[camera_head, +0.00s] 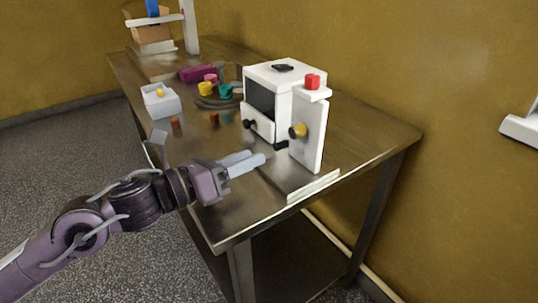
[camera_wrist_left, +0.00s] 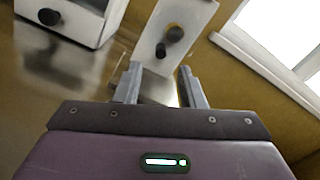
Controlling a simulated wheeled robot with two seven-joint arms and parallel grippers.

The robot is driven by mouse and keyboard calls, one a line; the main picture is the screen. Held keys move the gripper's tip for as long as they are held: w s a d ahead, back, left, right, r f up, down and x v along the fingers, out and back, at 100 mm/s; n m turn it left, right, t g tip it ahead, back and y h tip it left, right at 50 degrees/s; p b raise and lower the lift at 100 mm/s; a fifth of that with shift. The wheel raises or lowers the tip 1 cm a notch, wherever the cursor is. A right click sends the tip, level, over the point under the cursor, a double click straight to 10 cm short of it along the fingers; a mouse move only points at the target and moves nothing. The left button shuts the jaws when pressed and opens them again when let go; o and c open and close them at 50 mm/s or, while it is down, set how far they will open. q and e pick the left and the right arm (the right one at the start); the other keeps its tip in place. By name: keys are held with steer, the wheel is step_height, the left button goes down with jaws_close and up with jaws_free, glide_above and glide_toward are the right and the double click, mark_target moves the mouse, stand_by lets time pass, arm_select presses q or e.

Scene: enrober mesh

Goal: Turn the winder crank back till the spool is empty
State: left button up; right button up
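The winder is a white upright panel (camera_head: 312,130) near the table's right front. On its face is a round yellow part (camera_head: 298,131), with a black crank handle (camera_head: 281,145) low beside it. In the left wrist view the panel (camera_wrist_left: 190,15) shows a dark disc with a yellowish rim (camera_wrist_left: 174,33) and the black handle (camera_wrist_left: 160,50) to its lower left. My left gripper (camera_head: 256,159) is just left of and below the handle. In the left wrist view its fingers (camera_wrist_left: 161,86) are apart with nothing between them. I cannot tell how much is wound on the spool. My right gripper is not in view.
A white box machine (camera_head: 284,78) with dark knobs stands behind the panel. Further back are a white container (camera_head: 160,103), colored cups (camera_head: 205,89) and small brown blocks (camera_head: 214,118). The front left of the table (camera_head: 232,217) is bare.

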mark_target(275, 148)
arm_select(q)
steer(key=x, duration=0.6)
steer(key=shift+w+d+p, duration=0.15)
steer(key=shift+d+p, duration=0.1)
steer(key=shift+p, duration=0.1)
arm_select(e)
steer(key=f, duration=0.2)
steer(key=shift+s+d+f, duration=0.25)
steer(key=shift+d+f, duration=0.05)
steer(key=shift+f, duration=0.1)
arm_select(q)
steer(key=shift+c, duration=0.5)
jaws_close()
